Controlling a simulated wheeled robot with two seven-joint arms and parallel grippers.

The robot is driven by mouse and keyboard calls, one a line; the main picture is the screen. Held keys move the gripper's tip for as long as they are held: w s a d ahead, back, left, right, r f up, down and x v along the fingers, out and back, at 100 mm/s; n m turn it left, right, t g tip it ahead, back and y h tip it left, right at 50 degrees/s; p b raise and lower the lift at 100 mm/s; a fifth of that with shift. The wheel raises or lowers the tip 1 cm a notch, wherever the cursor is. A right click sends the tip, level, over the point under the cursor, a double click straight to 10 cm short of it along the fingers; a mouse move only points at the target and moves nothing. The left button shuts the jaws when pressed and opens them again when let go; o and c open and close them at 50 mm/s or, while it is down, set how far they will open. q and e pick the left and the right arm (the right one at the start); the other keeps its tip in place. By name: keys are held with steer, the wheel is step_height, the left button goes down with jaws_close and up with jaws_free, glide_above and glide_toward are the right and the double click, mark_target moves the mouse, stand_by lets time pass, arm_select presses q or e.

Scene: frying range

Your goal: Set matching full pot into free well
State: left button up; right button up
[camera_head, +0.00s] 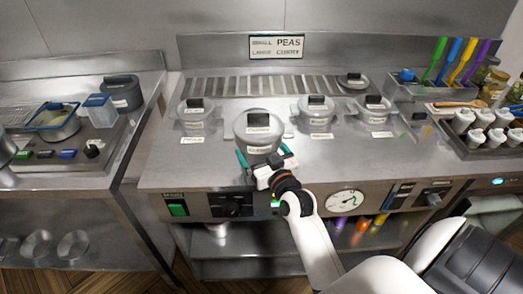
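A lidded steel pot (258,133) with a dark lid knob and a pale label is at the front of the range (225,172). It looks larger and nearer than the others and seems raised. My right gripper (262,158) has its teal fingers at the pot's near side and appears shut on it; the exact contact is hidden. Other lidded pots sit in the range top: one at left (196,120), one right of centre (316,118), one at right (373,112). The held pot hides the top between the left and centre pots. My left gripper is out of view.
Small label cards lie before the pots. Utensil bins and a cup rack (487,130) stand at right, and a counter with a pan (57,127) at left.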

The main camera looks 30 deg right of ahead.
steer(key=shift+r, duration=0.15)
steer(key=s+a+b, duration=0.1)
steer(key=s+a, duration=0.1)
steer(key=s, duration=1)
steer(key=shift+b, duration=0.3)
steer(key=shift+w, duration=0.1)
